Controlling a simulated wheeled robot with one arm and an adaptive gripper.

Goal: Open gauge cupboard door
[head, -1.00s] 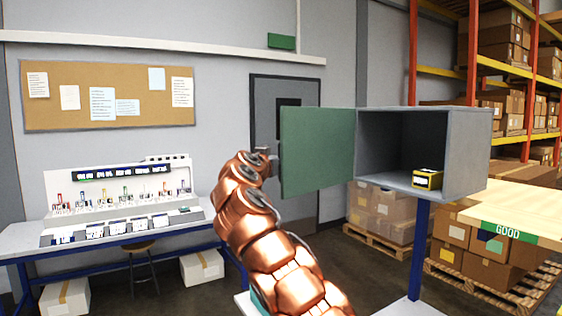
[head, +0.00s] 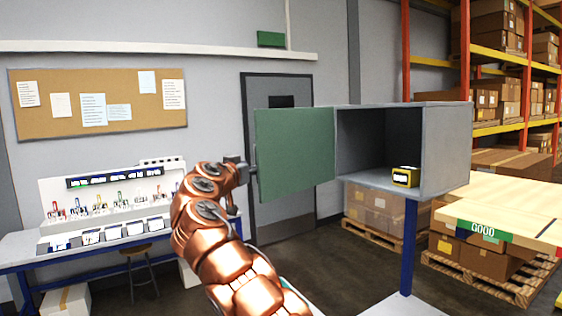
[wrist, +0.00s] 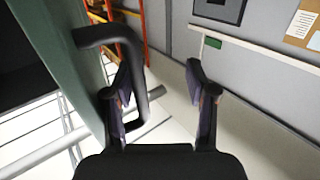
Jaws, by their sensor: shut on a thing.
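The gauge cupboard (head: 448,150) is a grey box on a blue post, and its inside is exposed in the head view. Its green door (head: 295,155) stands swung wide to the left of the box. My gripper (head: 240,172) is at the door's free left edge, at the handle, whose grip is hard to make out from the head. In the wrist view the dark bar handle (wrist: 141,80) passes between the fingers of my gripper (wrist: 163,100), close to the left finger. The jaws are shut on it. The green door face (wrist: 60,50) shows on the left.
A yellow and black gauge (head: 405,176) sits on the cupboard floor. A wooden table (head: 500,210) with a GOOD label stands at right, near pallets of boxes. A workbench (head: 30,245) with a stool stands at left. Some floor is clear beneath the door.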

